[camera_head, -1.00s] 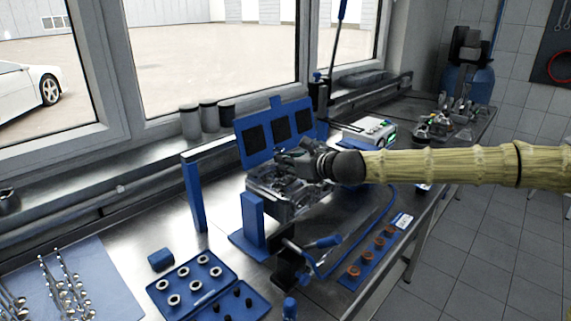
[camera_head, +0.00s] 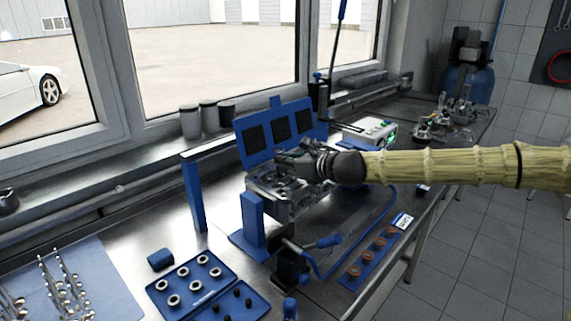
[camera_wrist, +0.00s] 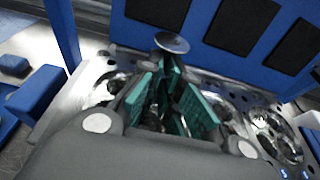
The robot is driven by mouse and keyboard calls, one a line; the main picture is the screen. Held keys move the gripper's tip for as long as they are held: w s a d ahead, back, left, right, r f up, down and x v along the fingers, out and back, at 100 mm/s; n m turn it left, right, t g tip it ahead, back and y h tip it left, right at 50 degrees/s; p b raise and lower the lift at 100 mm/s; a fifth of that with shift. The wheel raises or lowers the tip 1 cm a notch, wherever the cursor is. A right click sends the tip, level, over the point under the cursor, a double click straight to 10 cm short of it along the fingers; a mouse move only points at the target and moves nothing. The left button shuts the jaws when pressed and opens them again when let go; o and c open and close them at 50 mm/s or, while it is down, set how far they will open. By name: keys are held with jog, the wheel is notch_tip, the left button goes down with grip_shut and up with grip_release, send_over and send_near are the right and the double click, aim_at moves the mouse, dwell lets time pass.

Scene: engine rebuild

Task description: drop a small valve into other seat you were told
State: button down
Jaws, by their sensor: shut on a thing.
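In the wrist view, my gripper (camera_wrist: 170,98) is shut on a small valve (camera_wrist: 172,42), whose round metal disc head shows just beyond the green finger pads. The valve's stem is mostly hidden between the fingers. The metal cylinder head (camera_wrist: 95,85) lies under and around the gripper, with round seats (camera_wrist: 285,138) visible at the right. In the head view, my gripper (camera_head: 292,160) is over the cylinder head (camera_head: 270,195), which sits in a blue stand (camera_head: 254,225). The valve is too small to make out there, and the seat directly below the gripper is hidden.
A blue panel with dark squares (camera_head: 247,152) stands upright behind the cylinder head. Blue trays (camera_head: 232,272) with rings and small dark parts lie in front. More valves lie on a mat (camera_head: 112,290) at the left. A blue-handled lever (camera_head: 328,241) stands close at the front.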

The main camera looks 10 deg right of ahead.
jog(key=shift+f, duration=0.25)
jog(key=shift+r+b, duration=0.35)
jog(key=shift+b, duration=0.05)
dwell(1.5)
jog(key=shift+f+b, duration=0.35)
jog(key=shift+f, duration=0.05)
dwell(0.9)
jog(key=c, duration=1.5)
grip_release()
jog(key=shift+c, duration=0.2)
jog(key=v, duration=1.2)
